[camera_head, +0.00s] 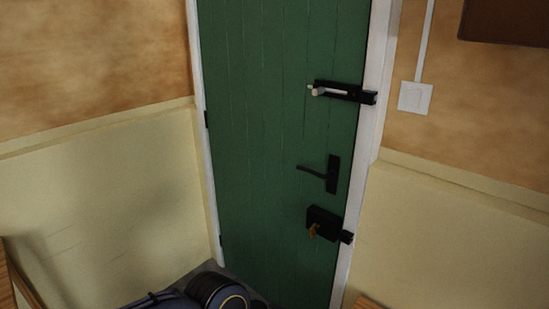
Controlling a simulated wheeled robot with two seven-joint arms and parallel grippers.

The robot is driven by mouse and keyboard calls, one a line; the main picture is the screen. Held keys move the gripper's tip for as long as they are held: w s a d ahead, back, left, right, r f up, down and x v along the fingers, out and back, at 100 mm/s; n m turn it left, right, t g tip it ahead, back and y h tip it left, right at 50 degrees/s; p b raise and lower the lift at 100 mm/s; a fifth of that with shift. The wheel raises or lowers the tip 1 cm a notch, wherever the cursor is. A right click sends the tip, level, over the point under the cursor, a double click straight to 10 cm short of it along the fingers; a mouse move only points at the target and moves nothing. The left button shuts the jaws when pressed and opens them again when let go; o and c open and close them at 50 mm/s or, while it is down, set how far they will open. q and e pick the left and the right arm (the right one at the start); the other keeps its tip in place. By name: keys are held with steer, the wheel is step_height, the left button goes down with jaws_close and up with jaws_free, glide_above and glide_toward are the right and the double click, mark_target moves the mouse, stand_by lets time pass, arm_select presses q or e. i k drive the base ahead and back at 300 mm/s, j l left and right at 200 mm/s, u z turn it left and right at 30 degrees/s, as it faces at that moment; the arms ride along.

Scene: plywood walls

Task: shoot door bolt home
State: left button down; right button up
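A green plank door (270,130) stands shut in a white frame (377,95). A black door bolt (344,91) is mounted near the door's upper right edge. Its pale rod and knob (319,91) show at the left end of the black plate, and the plate's right end reaches the frame at a black keeper (369,97). Whether the rod enters the keeper is too small to tell. Neither of my grippers shows. A dark rounded part of my own body is at the bottom, left of centre.
A black lever handle (325,174) sits below the bolt. A black rim lock (325,223) with a brass key (313,230) is lower. A white switch (414,97) is on the right wall. Wooden edges show at the bottom left and bottom right. The space before the bolt is clear.

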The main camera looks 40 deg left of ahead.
mark_target(319, 90)
steer(key=u, duration=1.5)
